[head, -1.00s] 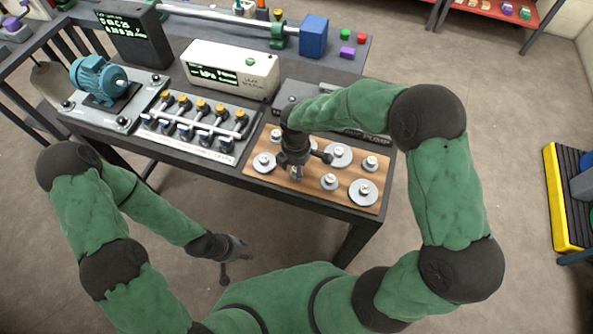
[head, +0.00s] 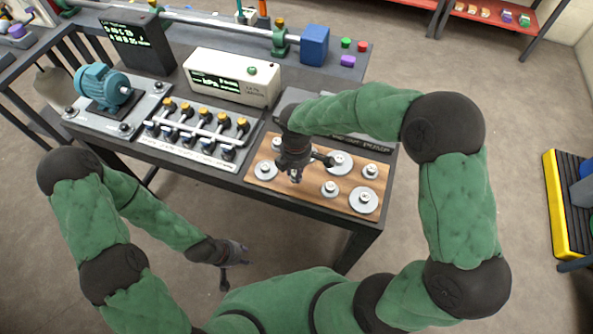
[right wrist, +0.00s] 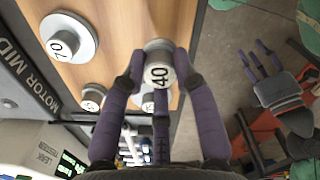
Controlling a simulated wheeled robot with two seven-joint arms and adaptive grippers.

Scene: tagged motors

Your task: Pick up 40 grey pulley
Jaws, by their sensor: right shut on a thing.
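The grey pulley marked 40 (right wrist: 159,76) is between the purple fingers of my right gripper (right wrist: 160,66), which is shut on it. In the head view my right gripper (head: 296,178) points down over the wooden board (head: 318,199); the pulley there is mostly hidden by the fingers. I cannot tell whether it is clear of the board. My left gripper (head: 229,272) hangs low in front of the table, empty, and its spread fingers also show in the right wrist view (right wrist: 258,62).
Several other grey pulleys stand on the board, including one marked 70 (right wrist: 67,38) and a large one at the right front (head: 363,201). A valve manifold (head: 196,131) lies left of the board. A white display box (head: 232,76) stands behind.

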